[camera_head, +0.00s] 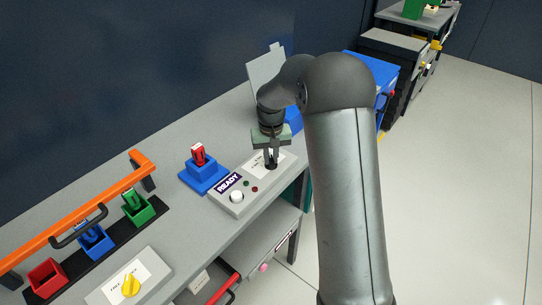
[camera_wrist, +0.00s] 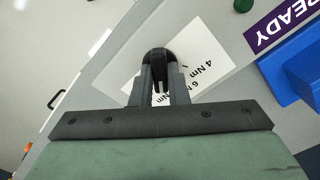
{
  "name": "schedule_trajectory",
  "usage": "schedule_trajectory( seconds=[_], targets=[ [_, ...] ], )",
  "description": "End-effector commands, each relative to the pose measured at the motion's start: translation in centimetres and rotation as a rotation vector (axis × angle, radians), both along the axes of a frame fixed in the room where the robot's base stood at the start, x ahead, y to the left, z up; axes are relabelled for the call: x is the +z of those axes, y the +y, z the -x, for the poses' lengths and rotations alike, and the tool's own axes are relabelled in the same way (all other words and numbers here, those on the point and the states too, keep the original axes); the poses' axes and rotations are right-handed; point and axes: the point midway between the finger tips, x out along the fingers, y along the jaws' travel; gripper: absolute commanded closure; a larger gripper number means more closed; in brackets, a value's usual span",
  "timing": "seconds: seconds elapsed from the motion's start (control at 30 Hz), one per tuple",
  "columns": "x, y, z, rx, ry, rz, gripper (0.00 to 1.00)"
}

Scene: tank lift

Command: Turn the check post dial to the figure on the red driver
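The check post (camera_head: 234,205) is a grey box on the bench with a purple READY label. Its black dial (camera_wrist: 158,56) stands on a white card (camera_wrist: 213,58) printed with "4 Nm" and "6 Nm"; the rest of the card's print is hidden or unclear. My gripper (camera_head: 271,158) reaches down onto the dial. In the wrist view its fingers (camera_wrist: 161,85) are close together on either side of the dial's grip. The dial's pointer setting cannot be made out. The red driver (camera_head: 198,154) stands upright in a blue holder (camera_head: 204,176) left of the post; its figure is unreadable.
A white button (camera_head: 237,196) and small green and red lamps sit on the post. Front left are an orange rail (camera_head: 85,221), red, blue and green bins, and a box with a yellow knob (camera_head: 130,285). A blue case (camera_head: 372,68) stands behind my arm.

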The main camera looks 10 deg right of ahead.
Motion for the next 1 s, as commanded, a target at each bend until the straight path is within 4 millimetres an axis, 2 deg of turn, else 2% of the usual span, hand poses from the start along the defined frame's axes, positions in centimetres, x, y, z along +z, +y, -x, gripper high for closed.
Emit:
schedule_trajectory(
  seconds=[0.27, 0.47, 1.0],
  targets=[
    [0.02, -0.01, -0.01, 0.016, 0.0, 0.0, 1.0],
    [-0.02, -0.02, -0.01, 0.096, 0.0, 0.0, 1.0],
    [0.05, 0.0, -0.01, 0.505, -0.001, 0.0, 1.0]
  ],
)
